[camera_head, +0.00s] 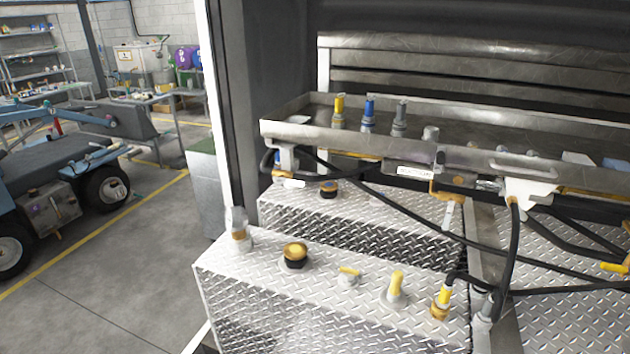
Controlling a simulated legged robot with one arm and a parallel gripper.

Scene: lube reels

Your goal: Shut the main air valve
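I cannot tell for sure which fitting is the main air valve. A yellow lever handle (613,267) shows at the right edge, beside black hoses, and is cut off by the frame. A brass-yellow fitting (447,187) with a pale tag or handle hangs below the front of the metal tray (330,128). My gripper is not in view.
Yellow-topped fittings (395,290) and a gold cap (295,250) stand up from the near tank. Black hoses (430,228) cross in front of the tray. A blue vehicle (70,165) stands at left. The grey floor (120,270) between is clear.

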